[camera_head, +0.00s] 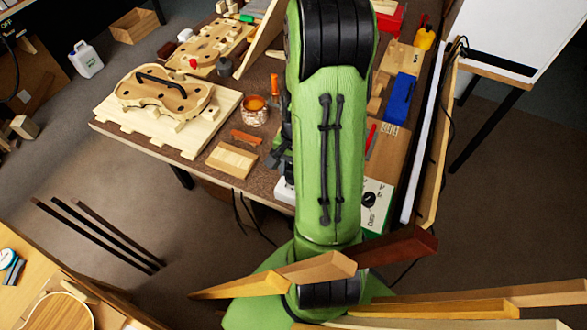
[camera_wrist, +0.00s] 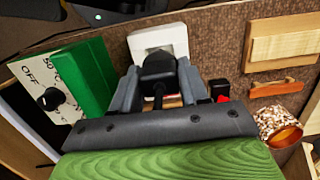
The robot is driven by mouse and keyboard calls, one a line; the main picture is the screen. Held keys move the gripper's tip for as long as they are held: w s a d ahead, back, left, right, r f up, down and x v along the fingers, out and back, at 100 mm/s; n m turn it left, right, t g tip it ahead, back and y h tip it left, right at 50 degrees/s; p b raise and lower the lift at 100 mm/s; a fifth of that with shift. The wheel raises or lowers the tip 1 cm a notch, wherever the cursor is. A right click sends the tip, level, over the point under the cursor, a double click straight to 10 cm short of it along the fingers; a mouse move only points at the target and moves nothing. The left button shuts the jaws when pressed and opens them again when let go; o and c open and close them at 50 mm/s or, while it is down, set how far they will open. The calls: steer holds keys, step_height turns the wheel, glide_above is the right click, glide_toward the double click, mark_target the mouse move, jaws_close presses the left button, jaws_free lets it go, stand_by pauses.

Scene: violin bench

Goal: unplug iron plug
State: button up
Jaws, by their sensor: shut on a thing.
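A black plug (camera_wrist: 158,66) is between the two grey fingers of my gripper (camera_wrist: 157,84) in the wrist view. The gripper is shut on it. A white socket block (camera_wrist: 160,37) lies right behind the plug in that view. I cannot tell whether the plug's pins are in the socket. The white socket block (camera_head: 284,190) also shows partly in the head view, at the front edge of the bench. My green arm hides most of the gripper and the plug there.
A green control box (camera_wrist: 83,76) with an OFF dial stands left of the gripper in the wrist view. A wood block (camera_wrist: 283,45), a speckled pot (camera_wrist: 279,128) and a small red part (camera_wrist: 223,99) are to the right. In the head view, a violin body (camera_head: 165,93) lies on the bench.

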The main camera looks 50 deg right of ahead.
step_height(320, 180, up, 7)
steer(key=p, duration=0.6)
stand_by(0.3)
